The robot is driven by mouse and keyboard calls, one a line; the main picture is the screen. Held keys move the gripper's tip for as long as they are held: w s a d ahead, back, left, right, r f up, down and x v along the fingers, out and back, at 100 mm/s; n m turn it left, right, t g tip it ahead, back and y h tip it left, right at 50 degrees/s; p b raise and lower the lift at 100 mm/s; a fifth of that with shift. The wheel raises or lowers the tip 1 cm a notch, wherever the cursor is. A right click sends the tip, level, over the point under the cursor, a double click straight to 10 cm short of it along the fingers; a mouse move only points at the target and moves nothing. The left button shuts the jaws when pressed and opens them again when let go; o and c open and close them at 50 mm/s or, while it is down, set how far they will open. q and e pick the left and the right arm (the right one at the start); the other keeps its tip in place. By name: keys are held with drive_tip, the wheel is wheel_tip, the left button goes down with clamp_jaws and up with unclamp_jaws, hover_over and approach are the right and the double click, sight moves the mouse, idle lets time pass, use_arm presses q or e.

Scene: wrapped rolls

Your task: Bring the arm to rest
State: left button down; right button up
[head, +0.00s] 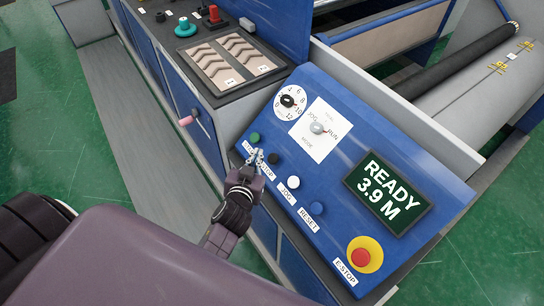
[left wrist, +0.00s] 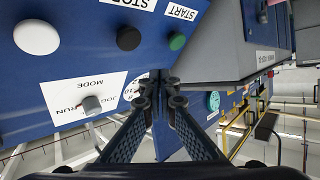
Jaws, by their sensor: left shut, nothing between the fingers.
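My left gripper (head: 256,156) is shut and empty, close to the upper left of a blue control panel (head: 330,215). It also shows in the left wrist view (left wrist: 160,86), with its fingertips together. The green START button (head: 254,137) and the black STOP button (head: 273,158) are right by the fingertips in the head view. In the left wrist view the green button (left wrist: 177,41) and black button (left wrist: 129,38) show clear of the fingers. I cannot tell whether the fingertips touch the panel. My right gripper is not in view.
The panel also carries a white JOG button (head: 294,182), a blue RESET button (head: 317,208), a mode knob (head: 318,128), a red E-STOP (head: 361,258) and a display (head: 388,193) reading "READY 3.9 M". A pink-ended lever (head: 186,121) sticks out at the left. Green floor is open further left.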

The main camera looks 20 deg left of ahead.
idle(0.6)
use_arm(q)
drive_tip(key=s+d+m+g+h, duration=0.25)
drive_tip(key=s+g, duration=0.25)
drive_tip(key=s, duration=0.8)
drive_tip(key=s+d+m+g+h, duration=0.1)
drive_tip(key=s+d+g, duration=0.35)
drive_tip(key=s, duration=0.75)
wheel_tip(320, 180, down, 28)
drive_tip(key=s+g, duration=0.2)
drive_tip(key=s+a+f, duration=0.2)
drive_tip(key=s+f, duration=0.6)
drive_tip(key=s+a+f+g, duration=0.1)
drive_tip(key=s+f, duration=0.6)
drive_tip(key=s, duration=0.2)
drive_tip(key=shift+a+f, duration=0.35)
drive_tip(key=shift+a, duration=0.05)
